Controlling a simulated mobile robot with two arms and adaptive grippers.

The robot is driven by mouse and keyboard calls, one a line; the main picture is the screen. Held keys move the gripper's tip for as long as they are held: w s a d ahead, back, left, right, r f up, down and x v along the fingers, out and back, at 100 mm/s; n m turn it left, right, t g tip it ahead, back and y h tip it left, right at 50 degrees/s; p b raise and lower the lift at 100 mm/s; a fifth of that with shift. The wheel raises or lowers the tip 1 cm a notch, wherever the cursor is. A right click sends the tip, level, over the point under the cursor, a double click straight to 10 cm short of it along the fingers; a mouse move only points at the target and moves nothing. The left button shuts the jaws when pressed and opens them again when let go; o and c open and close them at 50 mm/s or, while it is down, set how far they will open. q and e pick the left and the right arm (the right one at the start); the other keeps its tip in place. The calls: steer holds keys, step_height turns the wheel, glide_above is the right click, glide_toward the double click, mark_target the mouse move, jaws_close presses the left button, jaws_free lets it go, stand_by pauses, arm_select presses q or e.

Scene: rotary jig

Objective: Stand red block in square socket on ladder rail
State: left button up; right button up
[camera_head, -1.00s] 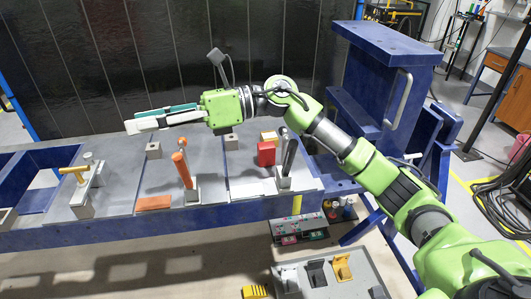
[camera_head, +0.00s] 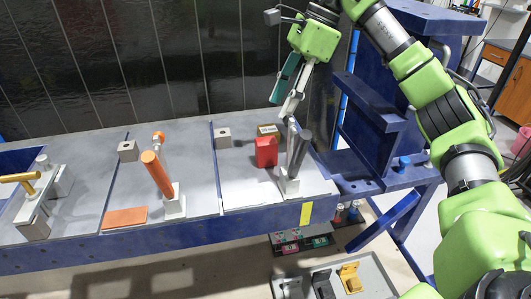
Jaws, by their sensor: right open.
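The red block (camera_head: 266,152) stands upright on the right-hand grey panel of the blue bench, beside a dark grey cylinder handle (camera_head: 299,155). A small grey block with a dark hole (camera_head: 222,138) sits left of it, and a similar one (camera_head: 128,151) stands farther left. I cannot tell which is the ladder rail's square socket. My right gripper (camera_head: 282,108) is open and points down, above and behind the red block and the handle, with nothing between its fingers. My left gripper is not in view.
An orange handle (camera_head: 157,173) leans up from a base on the middle panel, beside a flat orange plate (camera_head: 125,218). A yellow handle (camera_head: 20,177) is at far left. A grey tray (camera_head: 335,275) stands below the bench.

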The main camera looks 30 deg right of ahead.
mark_target(266, 140)
steer(key=x, duration=0.6)
steer(key=shift+a+f+p, duration=0.1)
steer(key=shift+f+p, duration=0.25)
steer(key=x, duration=0.3)
steer(key=shift+s+a+f+p, duration=0.1)
steer(key=shift+s+f+p, duration=0.1)
steer(key=shift+f+p, duration=0.15)
steer(key=shift+a+f, duration=0.15)
steer(key=shift+f, duration=0.05)
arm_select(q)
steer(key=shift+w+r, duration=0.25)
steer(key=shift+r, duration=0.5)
arm_select(e)
jaws_close()
